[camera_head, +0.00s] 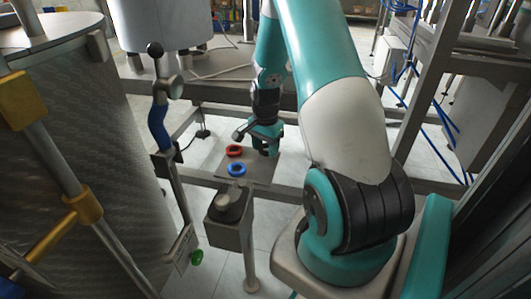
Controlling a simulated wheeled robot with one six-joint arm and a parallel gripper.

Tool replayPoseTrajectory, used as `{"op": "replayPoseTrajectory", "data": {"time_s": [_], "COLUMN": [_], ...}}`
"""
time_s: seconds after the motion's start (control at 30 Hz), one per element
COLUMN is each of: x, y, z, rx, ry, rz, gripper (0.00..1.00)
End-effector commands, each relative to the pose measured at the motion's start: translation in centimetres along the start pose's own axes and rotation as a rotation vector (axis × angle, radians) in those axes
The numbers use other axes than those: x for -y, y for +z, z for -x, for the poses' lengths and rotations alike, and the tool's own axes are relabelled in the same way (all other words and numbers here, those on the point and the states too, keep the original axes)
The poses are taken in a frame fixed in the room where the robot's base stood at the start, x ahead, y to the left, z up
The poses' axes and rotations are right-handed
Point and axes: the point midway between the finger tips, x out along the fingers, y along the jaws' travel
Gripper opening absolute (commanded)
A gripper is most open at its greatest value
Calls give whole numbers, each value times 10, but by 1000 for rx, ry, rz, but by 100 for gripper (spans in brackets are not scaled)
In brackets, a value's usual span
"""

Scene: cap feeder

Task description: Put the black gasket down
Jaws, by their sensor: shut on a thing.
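My gripper (266,150) is small in the head view. It points down at the right part of a grey plate (257,175), close over it. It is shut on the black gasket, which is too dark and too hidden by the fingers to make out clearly. I cannot tell whether the gasket touches the plate. A red ring (234,151) lies on the plate left of my gripper. A blue ring (237,169) lies nearer, below the red one in the picture.
A grey post with a box top and knob (229,204) stands in front of the plate. A lever with a blue grip (158,127) and a large metal drum (75,150) stand left. A metal frame (432,75) rises at right. A green knob (197,257) is low down.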

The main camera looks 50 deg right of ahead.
Motion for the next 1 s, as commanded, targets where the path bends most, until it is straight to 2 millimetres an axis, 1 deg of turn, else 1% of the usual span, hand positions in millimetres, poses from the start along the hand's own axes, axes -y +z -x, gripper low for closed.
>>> {"op": "replayPoseTrajectory", "data": {"time_s": [0.03,0.1,0.3,0.43,0.47,0.5,0.57,0.87,0.97,1.0], "x": [0,0,0,0,0,0,0,0,0,1], "y": [0,0,0,0,0,0,0,0,0,0], "z": [-11,-16,-15,-18,-18,-18,-18,-16,-6,1], "rx": [1,1,-1,0,-1,-1,-1,-1,-1,-2], "ry": [2,1,-1,0,-1,-1,-1,-1,-1,-3], "rz": [0,0,1,1,1,1,1,1,1,1], "gripper": [26,26,26,26,54,63,77,78,78,78]}}
